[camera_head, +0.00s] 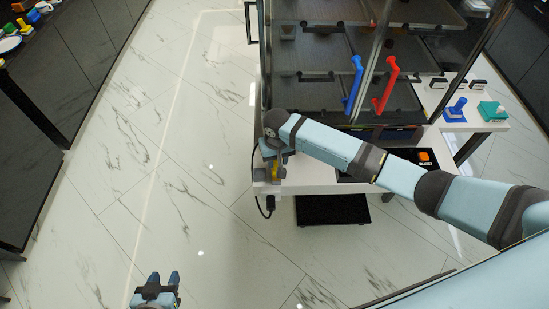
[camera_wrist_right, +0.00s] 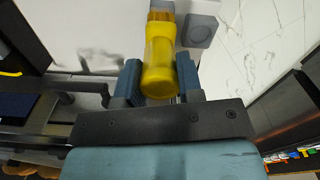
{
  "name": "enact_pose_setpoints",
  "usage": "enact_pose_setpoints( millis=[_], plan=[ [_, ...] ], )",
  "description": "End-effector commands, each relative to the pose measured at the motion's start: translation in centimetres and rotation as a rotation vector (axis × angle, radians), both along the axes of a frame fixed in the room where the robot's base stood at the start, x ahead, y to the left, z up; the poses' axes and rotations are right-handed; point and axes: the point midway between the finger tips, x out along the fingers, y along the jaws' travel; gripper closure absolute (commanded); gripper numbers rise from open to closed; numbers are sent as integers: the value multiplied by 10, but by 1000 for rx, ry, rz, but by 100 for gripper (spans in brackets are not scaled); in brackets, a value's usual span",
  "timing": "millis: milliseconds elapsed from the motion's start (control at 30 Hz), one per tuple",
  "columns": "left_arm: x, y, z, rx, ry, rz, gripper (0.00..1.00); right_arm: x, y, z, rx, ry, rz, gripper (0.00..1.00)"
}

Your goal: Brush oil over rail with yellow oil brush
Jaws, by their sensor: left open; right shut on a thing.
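The yellow oil brush (camera_wrist_right: 160,68) is between the two blue fingers of my right gripper (camera_wrist_right: 158,82), which is shut on it. Its brownish end points to the top of the wrist view, over a white surface. In the head view, the yellow brush (camera_head: 276,171) shows partly below my right gripper (camera_head: 270,163), at the left end of the white ledge. A dark rail-like bar (camera_wrist_right: 75,86) lies left of the gripper in the wrist view; whether it is the task's rail is unclear. My left gripper (camera_head: 163,279) is open and empty over the floor.
A glass-sided cabinet has a blue handle (camera_head: 354,84) and a red handle (camera_head: 387,85). A blue item (camera_head: 456,110) and a teal item (camera_head: 492,111) sit on the white ledge at right. Dark counters stand at left. The marble floor (camera_head: 150,130) between is clear.

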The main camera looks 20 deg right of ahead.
Motion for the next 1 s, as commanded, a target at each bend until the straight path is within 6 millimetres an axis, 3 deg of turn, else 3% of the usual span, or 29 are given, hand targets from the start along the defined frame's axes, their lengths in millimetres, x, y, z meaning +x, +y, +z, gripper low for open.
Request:
enact_pose_setpoints(
  millis=[167,567,833,1000],
  plan=[
    [0,0,1,0,-2,0,57,-3,-9,-1,0,0,0,100],
    [0,0,1,0,-2,0,57,3,10,-2,0,0,0,100],
    [0,0,0,0,0,0,57,0,1,-1,-1,1,0,100],
    [0,0,0,1,1,1,57,2,7,0,1,1,1,100]
  ],
)
